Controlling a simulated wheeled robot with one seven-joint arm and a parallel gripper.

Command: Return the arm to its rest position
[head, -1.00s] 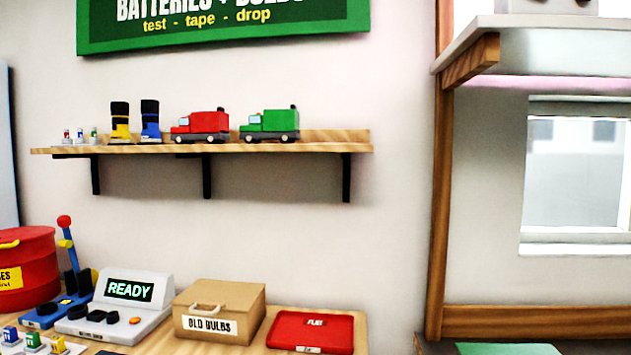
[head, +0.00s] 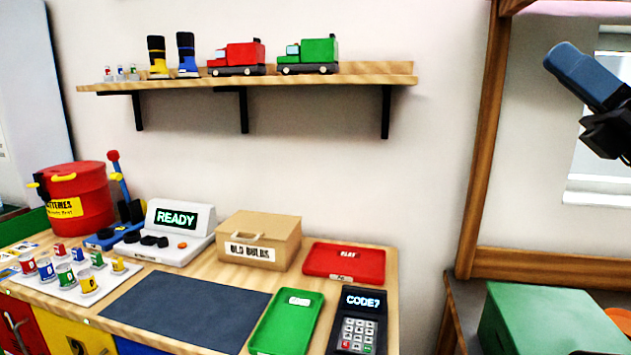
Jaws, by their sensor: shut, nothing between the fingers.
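Part of my own arm (head: 588,75), a blue-grey link with a black piece under it, reaches in from the right edge of the head view. It is raised in the air in front of the window, above the green box at lower right. It is clear of the bench and the shelf and touches nothing that I can see. I cannot make out my gripper's fingers; the rest of the arm is cut off by the frame edge.
The wooden bench (head: 215,300) holds a red bin (head: 85,215), a READY tester (head: 165,250), a cardboard box (head: 285,232), a red tray (head: 345,265), a green tray (head: 287,320) and a keypad (head: 358,325). A green box (head: 545,315) stands right. A shelf (head: 300,80) hangs above.

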